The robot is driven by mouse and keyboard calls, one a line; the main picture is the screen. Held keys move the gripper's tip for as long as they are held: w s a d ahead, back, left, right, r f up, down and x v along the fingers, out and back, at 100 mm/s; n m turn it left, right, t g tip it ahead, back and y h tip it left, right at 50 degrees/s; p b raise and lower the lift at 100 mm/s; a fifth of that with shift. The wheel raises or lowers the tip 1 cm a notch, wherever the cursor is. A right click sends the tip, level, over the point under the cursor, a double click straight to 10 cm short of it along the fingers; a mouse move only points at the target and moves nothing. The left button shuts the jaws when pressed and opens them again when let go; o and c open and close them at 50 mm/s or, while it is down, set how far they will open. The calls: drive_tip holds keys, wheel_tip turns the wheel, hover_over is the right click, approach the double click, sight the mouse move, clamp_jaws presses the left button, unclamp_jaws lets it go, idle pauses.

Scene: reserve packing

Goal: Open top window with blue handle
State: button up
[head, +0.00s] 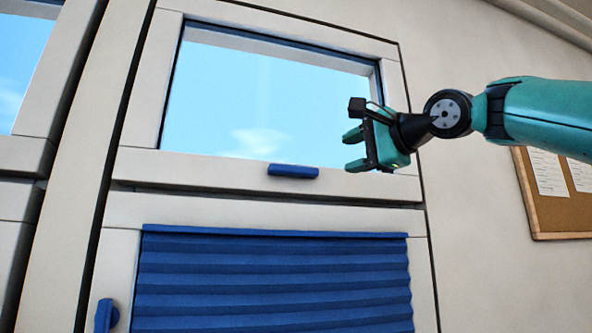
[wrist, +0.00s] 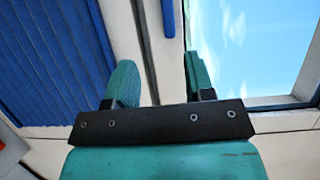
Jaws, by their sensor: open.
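The top window (head: 150,170) has a cream frame around clear glass with sky behind it. Its sash lies flush in the surround as far as I can see. The blue handle (head: 293,171) is a short horizontal bar on the bottom rail. My gripper (head: 350,150) is open and empty, to the right of the handle and a little above it, in front of the window's lower right corner. In the wrist view, my two teal fingers (wrist: 160,80) are apart with the window's rail between them. The handle (wrist: 168,16) shows at the top edge, ahead of the fingers, apart from them.
Below is a lower window with a pleated blue blind (head: 270,280) and another blue handle (head: 107,315) at its left. Another window (head: 20,60) stands at the far left. A cork board (head: 550,215) hangs on the right wall. The space before the top window's left half is clear.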

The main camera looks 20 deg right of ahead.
sight(297, 170)
drive_tip(key=p+x, duration=0.2)
drive_tip(key=x, duration=0.3)
drive_tip(key=r+p+x, duration=0.1)
drive_tip(key=p+x, duration=0.1)
drive_tip(key=x, duration=0.3)
drive_tip(key=p+x, duration=0.2)
drive_tip(key=x, duration=0.4)
drive_tip(key=shift+d+r, duration=0.1)
drive_tip(key=shift+r, duration=0.1)
drive_tip(key=shift+w+a+f+p, duration=0.2)
drive_tip(key=shift+w+p, duration=0.2)
drive_tip(key=shift+w, duration=0.15)
clamp_jaws()
drive_tip(key=shift+s+a, duration=0.1)
